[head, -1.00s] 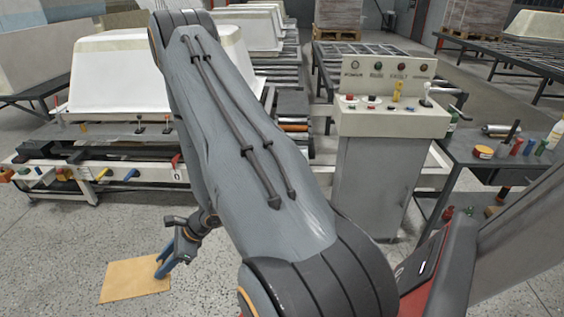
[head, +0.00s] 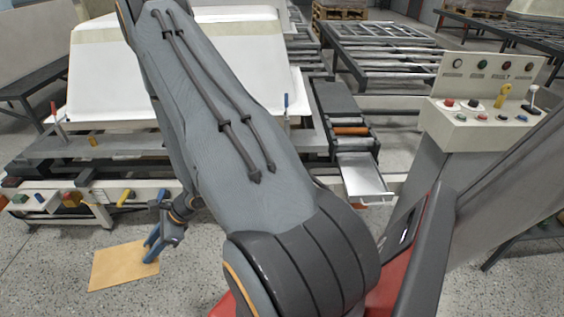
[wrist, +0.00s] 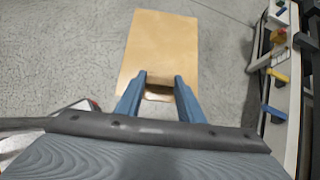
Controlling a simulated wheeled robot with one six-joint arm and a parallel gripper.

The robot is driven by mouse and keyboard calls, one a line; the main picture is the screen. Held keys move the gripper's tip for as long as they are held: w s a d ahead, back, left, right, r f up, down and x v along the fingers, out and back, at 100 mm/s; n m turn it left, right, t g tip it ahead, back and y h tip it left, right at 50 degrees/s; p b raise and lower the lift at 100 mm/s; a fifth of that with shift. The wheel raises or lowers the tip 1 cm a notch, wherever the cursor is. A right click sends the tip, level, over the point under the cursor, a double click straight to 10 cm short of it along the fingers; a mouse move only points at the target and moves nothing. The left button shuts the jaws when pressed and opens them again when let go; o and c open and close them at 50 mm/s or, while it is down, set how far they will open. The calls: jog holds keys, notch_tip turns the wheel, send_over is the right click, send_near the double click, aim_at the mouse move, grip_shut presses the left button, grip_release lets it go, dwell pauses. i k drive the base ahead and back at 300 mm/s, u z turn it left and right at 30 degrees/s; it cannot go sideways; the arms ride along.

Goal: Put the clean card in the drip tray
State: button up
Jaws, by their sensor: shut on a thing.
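A flat tan card (head: 122,267) is held in my gripper (head: 153,248) above the floor at the lower left of the head view. In the wrist view the card (wrist: 160,45) reaches out from between the blue fingers of my gripper (wrist: 163,79), which are shut on its near edge. A shallow pale metal tray (head: 365,180), which looks like the drip tray, sticks out at the end of a short roller section, right of my arm. It looks empty, and the card is well apart from it.
A white tub shell (head: 95,75) stands on the conveyor frame behind my arm. A grey control console (head: 480,125) with knobs and levers stands at the right. A rail with coloured handles (head: 60,203) runs along the left. Speckled floor (head: 50,250) is clear around the card.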

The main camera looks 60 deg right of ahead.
aim_at(361, 175)
jog(key=i, duration=1.4)
jog(key=z, duration=3.65)
jog(key=i, duration=0.5)
jog(key=u, duration=0.05)
